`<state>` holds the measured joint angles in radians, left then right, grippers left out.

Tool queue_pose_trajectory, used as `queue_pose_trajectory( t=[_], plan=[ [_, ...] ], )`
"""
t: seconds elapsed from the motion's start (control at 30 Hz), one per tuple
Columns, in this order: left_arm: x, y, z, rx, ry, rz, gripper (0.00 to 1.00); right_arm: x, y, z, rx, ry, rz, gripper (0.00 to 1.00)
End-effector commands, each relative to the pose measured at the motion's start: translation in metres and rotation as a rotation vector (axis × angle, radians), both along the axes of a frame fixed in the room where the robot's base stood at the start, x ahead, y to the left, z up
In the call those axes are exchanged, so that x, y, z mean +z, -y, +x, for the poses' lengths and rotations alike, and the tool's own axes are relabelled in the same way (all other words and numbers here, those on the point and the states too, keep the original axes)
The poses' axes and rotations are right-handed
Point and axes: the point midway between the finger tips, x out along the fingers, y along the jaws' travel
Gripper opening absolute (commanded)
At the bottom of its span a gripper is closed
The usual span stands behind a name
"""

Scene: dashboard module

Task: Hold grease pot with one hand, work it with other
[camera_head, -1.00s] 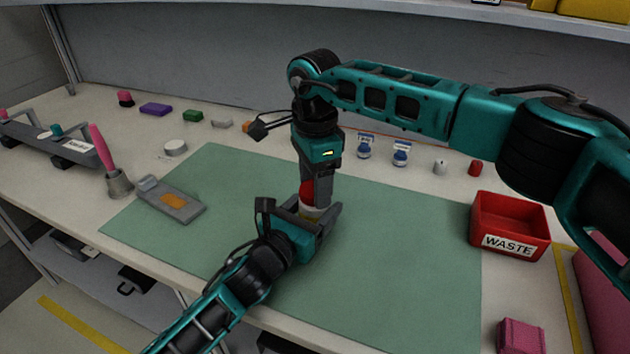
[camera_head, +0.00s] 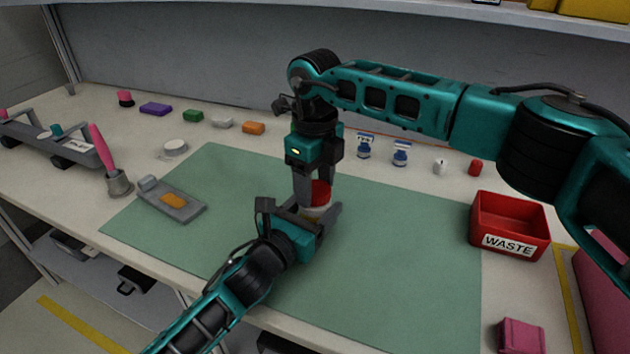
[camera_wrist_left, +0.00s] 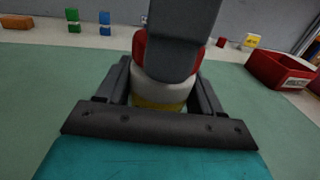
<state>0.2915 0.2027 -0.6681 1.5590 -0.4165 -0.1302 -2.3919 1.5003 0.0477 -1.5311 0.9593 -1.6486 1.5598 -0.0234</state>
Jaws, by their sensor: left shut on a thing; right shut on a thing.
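The grease pot (camera_head: 316,210) has a pale body with a yellowish lower band and a red lid (camera_head: 321,192). It stands upright over the green mat (camera_head: 400,240); I cannot tell whether its base touches the mat. My left gripper (camera_head: 318,222) is shut around the pot's body from the front. My right gripper (camera_head: 314,190) points straight down from above and is shut on the red lid. In the left wrist view the pot's body (camera_wrist_left: 160,92) sits between my left fingers, and a right finger hides part of the red lid (camera_wrist_left: 139,45).
A red waste bin (camera_head: 510,225) stands at the right, with a pink block (camera_head: 521,337) in front. A grey tray with an orange pad (camera_head: 172,201) and a pink-handled brush in a cup (camera_head: 120,182) are at left. Small bottles (camera_head: 401,153) and coloured blocks line the back.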

Motion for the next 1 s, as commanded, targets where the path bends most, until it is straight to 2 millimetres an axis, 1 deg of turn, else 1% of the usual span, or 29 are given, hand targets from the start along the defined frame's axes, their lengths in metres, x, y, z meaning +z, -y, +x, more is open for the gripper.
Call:
queue_pose_trajectory(
  t=[0.13,0.17,0.4,0.6,0.7,0.77,1.0],
  plan=[
    [-0.001,-0.001,0.001,0.003,-0.002,0.001,0.00,0.000,-0.001,-0.001,0.012,-0.002,0.000,0.22],
    [-0.001,-0.001,0.001,0.003,-0.002,0.001,0.00,0.000,-0.001,-0.001,0.013,-0.002,0.000,0.61],
    [-0.001,-0.001,0.001,0.002,-0.002,0.001,0.00,0.000,0.000,-0.001,0.014,-0.001,0.001,0.84],
    [-0.001,-0.001,0.000,0.002,-0.002,0.001,0.00,0.000,0.000,0.000,0.014,-0.001,0.001,0.84],
    [-0.001,-0.001,0.000,0.001,-0.001,0.002,0.00,0.003,0.000,0.000,0.014,0.001,0.001,0.84],
    [-0.001,-0.001,0.000,0.001,-0.002,0.001,0.00,0.008,0.000,0.000,0.014,0.002,0.001,0.84],
    [-0.001,0.000,0.000,0.001,-0.002,0.001,0.00,0.039,0.000,0.000,0.013,0.001,0.000,0.84]
  ],
)
